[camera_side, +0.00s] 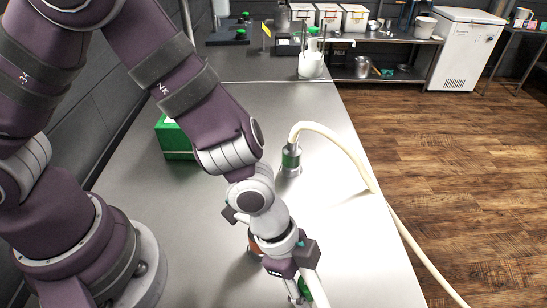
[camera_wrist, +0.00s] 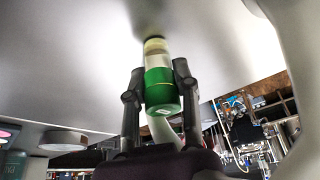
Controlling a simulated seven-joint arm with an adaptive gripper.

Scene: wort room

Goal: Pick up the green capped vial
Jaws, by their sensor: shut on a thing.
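The green capped vial (camera_wrist: 158,76) is in the wrist view, with a broad green cap and a pale body. It is between the two fingers of my gripper (camera_wrist: 158,82), which are shut on it. In the side view my gripper (camera_side: 300,285) points down at the lower edge of the picture. A bit of green (camera_side: 305,288) shows beside its fingers, mostly hidden. In the wrist view the vial's far end meets a dark patch against the grey bench top; I cannot tell whether it touches.
A green box (camera_side: 178,138) is at the left. A white container (camera_side: 311,66) stands farther back.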

